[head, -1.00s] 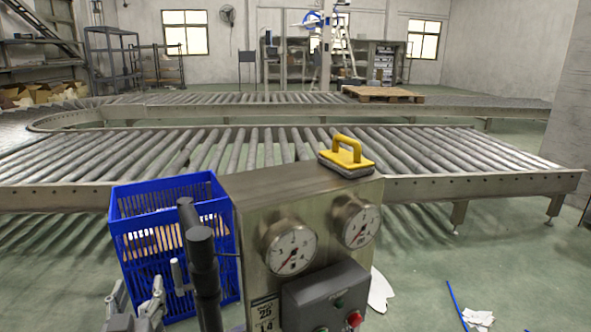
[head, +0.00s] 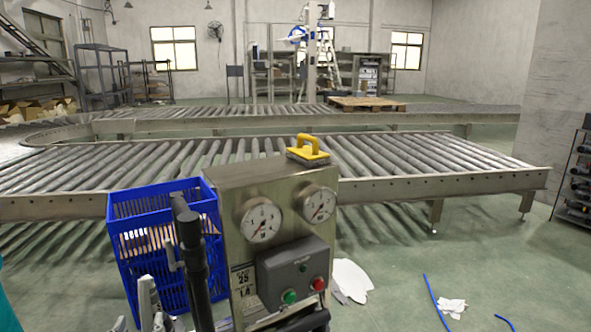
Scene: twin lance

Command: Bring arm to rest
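My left gripper (head: 143,308) shows only in part at the bottom left of the head view, as grey finger pieces in front of the blue crate (head: 118,270). The frame edge cuts it off, so its opening and anything between its fingers cannot be made out. My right gripper is not in view. To the right of the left gripper stands a metal cabinet (head: 222,208) with two round gauges and a dark control box (head: 290,268) with a green and a red button. A dark upright cylindrical handle (head: 193,262) stands at its left side.
A yellow-handled scrubbing pad (head: 308,152) sits on top of the cabinet. A roller conveyor (head: 400,188) runs behind it. White scraps (head: 452,306) and a blue strip (head: 436,300) lie on the floor at right. A rack (head: 575,185) stands at the right edge.

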